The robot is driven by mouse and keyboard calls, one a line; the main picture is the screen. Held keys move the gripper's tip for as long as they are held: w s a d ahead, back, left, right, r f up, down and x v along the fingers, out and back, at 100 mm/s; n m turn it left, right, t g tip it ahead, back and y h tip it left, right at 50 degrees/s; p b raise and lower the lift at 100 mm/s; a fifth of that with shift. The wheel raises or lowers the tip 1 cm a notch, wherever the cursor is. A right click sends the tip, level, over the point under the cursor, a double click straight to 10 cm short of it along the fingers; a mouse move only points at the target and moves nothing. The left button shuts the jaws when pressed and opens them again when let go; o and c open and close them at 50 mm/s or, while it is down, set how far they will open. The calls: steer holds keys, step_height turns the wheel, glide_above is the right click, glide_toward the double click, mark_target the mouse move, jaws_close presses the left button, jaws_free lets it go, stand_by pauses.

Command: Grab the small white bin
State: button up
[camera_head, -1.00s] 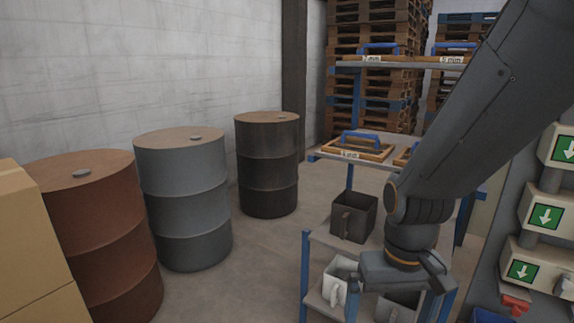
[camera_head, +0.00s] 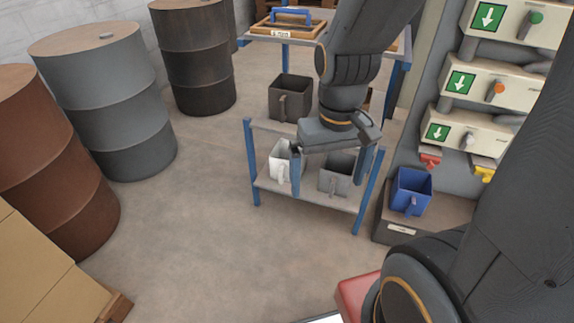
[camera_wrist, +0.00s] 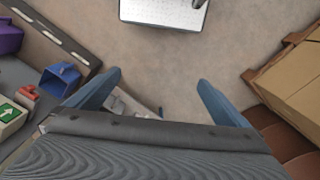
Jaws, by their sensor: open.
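The small white bin (camera_head: 281,162) stands on the lower shelf of a blue-legged rack (camera_head: 262,183), at its left end. Part of its right side is hidden behind my gripper. My gripper (camera_head: 331,178) is open and points down in front of the rack, its fingers spread, with the nearer one just right of the white bin. No contact with the bin can be made out. In the wrist view my gripper (camera_wrist: 159,82) shows two spread blue fingers. A pale shape below them is mostly hidden, and I cannot tell what it is.
A grey bin (camera_head: 338,179) stands right of the white one, and a dark bin (camera_head: 290,98) on the shelf above. A blue bin (camera_head: 411,191) sits under the dispensers at right. Drums (camera_head: 105,95) stand at left. The floor (camera_head: 200,235) before the rack is clear.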

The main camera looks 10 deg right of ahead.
steer(key=w+d+f+n+t+b, duration=0.2)
steer(key=w+f+n+t+b, duration=0.35)
steer(key=w+f+b, duration=0.85)
steer(key=w+d+f+n+t+b, duration=0.35)
steer(key=w+f+n+b, duration=0.35)
steer(key=w+f, duration=1.35)
steer(key=n+t+y+b, duration=0.3)
steer(key=n+t+b, duration=0.15)
steer(key=b, duration=0.65)
glide_toward(281, 178)
step_height(281, 178, up, 7)
step_height(281, 178, down, 11)
steer(key=w+n+t+y+b, duration=0.3)
steer(key=n+t+b, duration=0.15)
steer(key=b, duration=0.35)
steer(key=shift+g, duration=0.4)
steer(key=shift+b+x, duration=2.3)
steer(key=shift+x, duration=1.4)
steer(key=shift+r, duration=0.15)
steer(key=shift+c, duration=0.4)
steer(key=shift+d, duration=0.1)
steer(key=c, duration=1.2)
